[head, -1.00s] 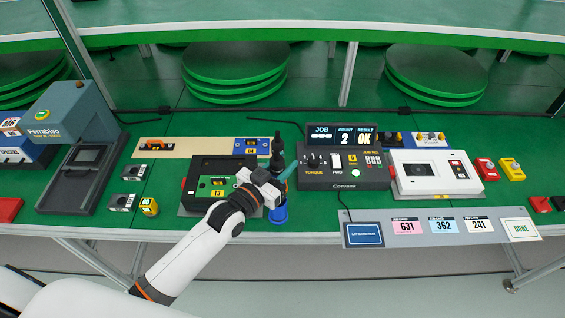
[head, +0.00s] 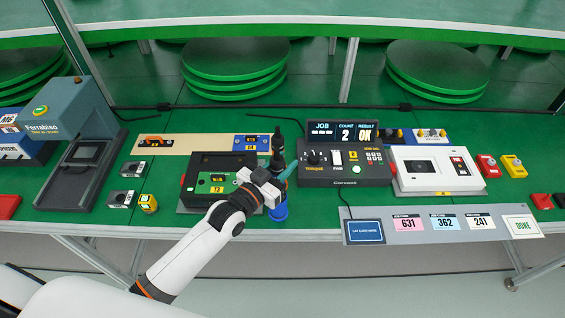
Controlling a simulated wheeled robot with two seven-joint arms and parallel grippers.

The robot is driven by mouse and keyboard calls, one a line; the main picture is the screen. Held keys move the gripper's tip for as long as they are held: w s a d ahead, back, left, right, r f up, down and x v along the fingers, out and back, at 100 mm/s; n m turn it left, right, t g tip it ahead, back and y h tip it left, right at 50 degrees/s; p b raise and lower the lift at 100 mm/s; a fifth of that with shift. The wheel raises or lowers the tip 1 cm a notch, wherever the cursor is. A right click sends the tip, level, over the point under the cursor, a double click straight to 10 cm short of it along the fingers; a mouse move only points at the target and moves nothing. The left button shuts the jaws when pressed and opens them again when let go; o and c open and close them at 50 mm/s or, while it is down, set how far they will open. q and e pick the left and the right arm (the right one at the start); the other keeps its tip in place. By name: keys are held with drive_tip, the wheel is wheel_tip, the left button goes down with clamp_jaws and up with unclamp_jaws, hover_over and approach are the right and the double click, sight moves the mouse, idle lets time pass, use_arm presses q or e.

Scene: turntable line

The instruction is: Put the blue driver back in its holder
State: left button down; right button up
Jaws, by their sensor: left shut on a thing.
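My left gripper (head: 271,184) is shut on the blue driver. The driver stands roughly upright, with its dark upper part (head: 277,147) showing above my fingers and a teal part (head: 290,170) sticking out to the right. A round blue holder (head: 280,213) is directly below my gripper, near the table's front edge. My gripper hides the driver's lower end, so I cannot tell whether it is inside the holder. My right gripper is not in view.
A black fixture with a green plate (head: 216,183) is just left of my gripper. The torque controller (head: 346,178) stands close on the right, with a white device (head: 436,172) beyond it. A grey card strip (head: 372,232) runs along the front edge.

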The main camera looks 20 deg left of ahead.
use_arm(q)
drive_tip(key=shift+f+b, duration=0.95)
drive_tip(key=shift+f, duration=0.4)
drive_tip(key=c, duration=0.9)
unclamp_jaws()
drive_tip(key=shift+c, duration=0.2)
drive_tip(key=shift+f, duration=0.1)
drive_tip(key=shift+s, duration=0.1)
drive_tip(key=b+v, duration=0.1)
drive_tip(key=v, duration=1.1)
drive_tip(key=shift+b, duration=0.3)
drive_tip(key=shift+d, duration=0.1)
